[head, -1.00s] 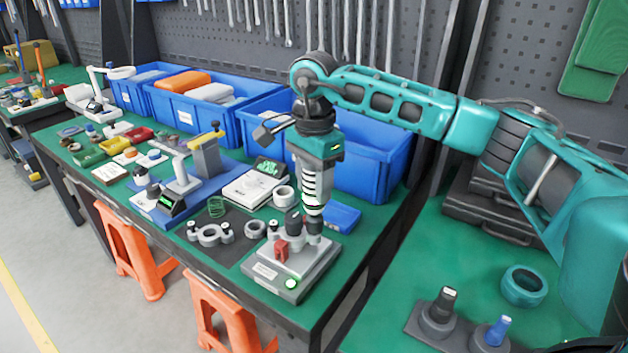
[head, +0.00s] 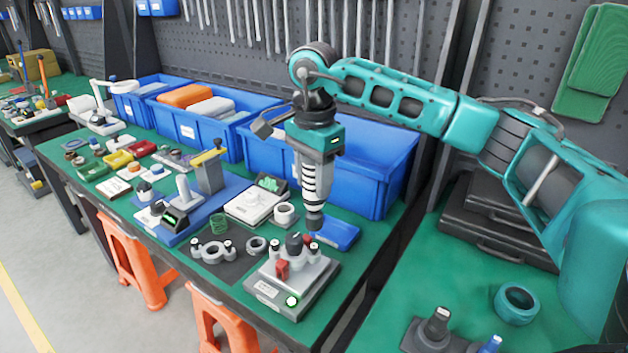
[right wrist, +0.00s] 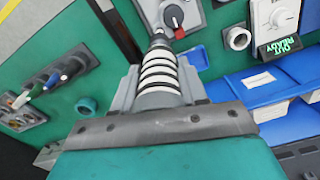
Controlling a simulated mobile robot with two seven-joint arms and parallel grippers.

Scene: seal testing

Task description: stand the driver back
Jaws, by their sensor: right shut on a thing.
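My right gripper (head: 316,158) is shut on the driver (head: 313,183), a white-and-black ringed body with a dark nose. The driver hangs nose down, and the nose looks clear of the grey test fixture (head: 318,277) just below it. In the right wrist view the driver (right wrist: 159,72) sits between both fingers, its nose pointing towards the fixture (right wrist: 196,16) with a red knob. On the right-hand bench are a teal ring (head: 517,303), seemingly empty, and a dark holder (head: 418,345) with dark and blue-topped pieces. My left gripper is not in view.
Large blue bins (head: 372,160) stand close behind my right gripper. A small blue tray (head: 337,234) lies beside the fixture. A white box (head: 255,204) and small parts fill the bench to the left. Green surface around the teal ring is clear. Black cases (head: 500,225) lie behind it.

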